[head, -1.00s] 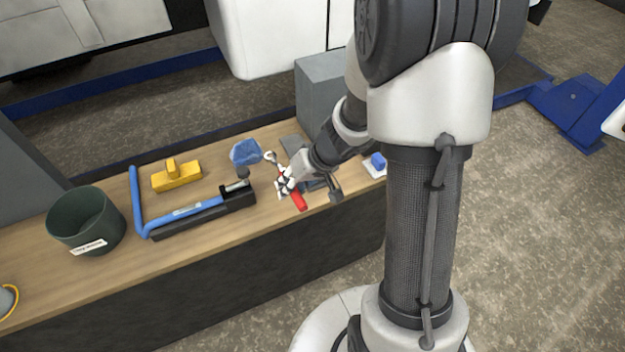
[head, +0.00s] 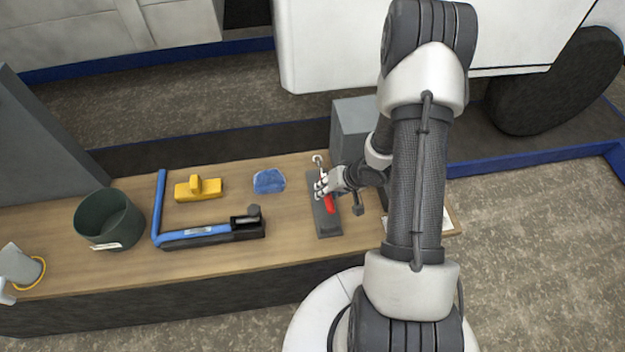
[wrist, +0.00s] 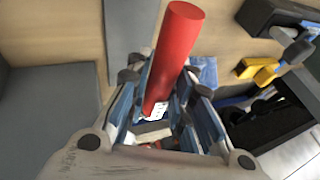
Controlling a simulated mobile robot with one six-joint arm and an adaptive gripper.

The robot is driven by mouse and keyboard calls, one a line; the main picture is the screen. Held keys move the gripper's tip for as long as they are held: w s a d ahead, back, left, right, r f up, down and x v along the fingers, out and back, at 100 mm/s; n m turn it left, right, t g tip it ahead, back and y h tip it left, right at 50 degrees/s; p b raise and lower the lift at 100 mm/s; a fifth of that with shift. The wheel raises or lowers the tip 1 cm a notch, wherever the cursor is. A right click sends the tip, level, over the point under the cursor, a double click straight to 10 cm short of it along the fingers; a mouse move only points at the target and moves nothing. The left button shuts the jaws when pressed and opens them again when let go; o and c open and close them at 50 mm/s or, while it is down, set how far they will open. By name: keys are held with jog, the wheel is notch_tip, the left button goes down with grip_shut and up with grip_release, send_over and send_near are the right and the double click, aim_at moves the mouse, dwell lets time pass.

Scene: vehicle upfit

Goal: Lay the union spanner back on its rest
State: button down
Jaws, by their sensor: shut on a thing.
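The union spanner has a red handle (head: 330,204) and a small metal head (head: 317,160). My gripper (head: 324,185) is shut on the spanner near its middle, and the red handle (wrist: 174,50) stands out between the fingers (wrist: 160,105) in the wrist view. The rest, a flat dark grey plate (head: 322,226), lies on the bench. In the head view the spanner overlaps the rest and runs roughly along it, with its head past the far end. I cannot tell whether it touches the plate. The fingers hide the spanner's middle.
On the wooden bench (head: 240,262) a blue cloth (head: 269,181), a yellow tool (head: 198,188), a blue-handled bender (head: 205,234) and a dark green bin (head: 108,220) lie left of the rest. A grey block (head: 353,125) stands behind my gripper.

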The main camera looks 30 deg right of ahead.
jog(key=shift+s, duration=0.1)
dwell(0.4)
jog(key=shift+f, duration=0.1)
jog(key=shift+f+b, duration=1.85)
jog(key=shift+f, duration=1.1)
jog(key=shift+f+b, duration=0.35)
jog(key=shift+f, duration=0.65)
jog(key=c, duration=1.3)
grip_release()
jog(key=shift+c, duration=0.2)
jog(key=p+v, duration=0.7)
jog(key=v, duration=0.1)
